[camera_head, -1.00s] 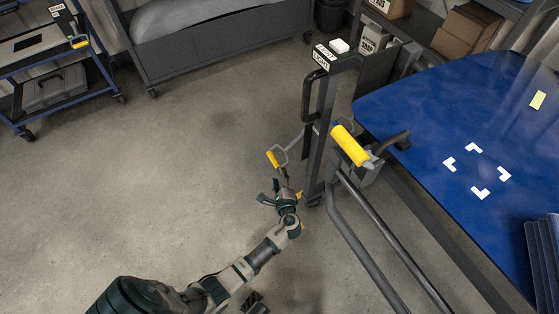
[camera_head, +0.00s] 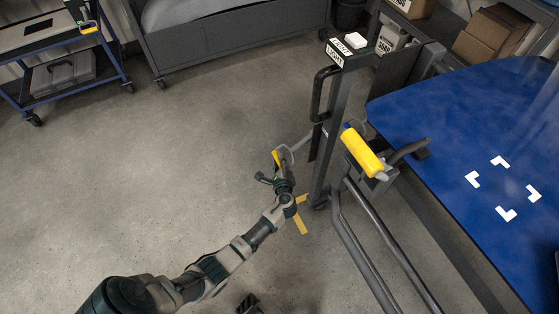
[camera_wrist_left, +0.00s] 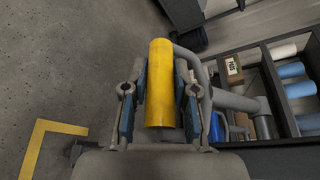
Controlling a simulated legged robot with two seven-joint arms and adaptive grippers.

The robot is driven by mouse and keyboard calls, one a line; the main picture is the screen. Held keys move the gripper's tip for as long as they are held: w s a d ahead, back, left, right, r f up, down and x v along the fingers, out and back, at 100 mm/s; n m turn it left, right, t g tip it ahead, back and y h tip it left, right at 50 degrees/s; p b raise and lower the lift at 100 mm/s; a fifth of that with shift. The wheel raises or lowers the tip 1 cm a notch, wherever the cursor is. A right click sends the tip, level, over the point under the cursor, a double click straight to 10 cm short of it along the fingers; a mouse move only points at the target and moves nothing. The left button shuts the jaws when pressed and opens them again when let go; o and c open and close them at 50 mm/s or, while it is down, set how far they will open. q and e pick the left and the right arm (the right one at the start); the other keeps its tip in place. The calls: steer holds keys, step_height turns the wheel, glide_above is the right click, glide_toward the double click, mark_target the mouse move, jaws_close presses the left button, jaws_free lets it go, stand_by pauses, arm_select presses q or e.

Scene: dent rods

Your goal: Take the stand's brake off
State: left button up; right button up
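The stand (camera_head: 326,142) is a dark grey upright frame with a labelled top. Low on its left side is a bent grey lever with a yellow grip (camera_head: 277,158). My left gripper (camera_head: 275,170) is at this grip. In the left wrist view the yellow grip (camera_wrist_left: 162,85) lies lengthwise between the two fingers (camera_wrist_left: 160,100), with narrow gaps seeming to show on both sides. The left gripper looks open around it; contact is not clear. A dark part at the bottom edge of the head view may be my right gripper; its fingers cannot be made out.
A larger yellow handle (camera_head: 362,152) sits on grey tubes right of the upright. The blue tabletop (camera_head: 450,125) with white corner marks fills the right. A grey bed or bin (camera_head: 235,50) and a blue cart (camera_head: 75,85) stand behind. Floor to the left is clear.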

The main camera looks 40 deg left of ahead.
arm_select(q)
steer(key=shift+f, duration=0.1)
jaws_close()
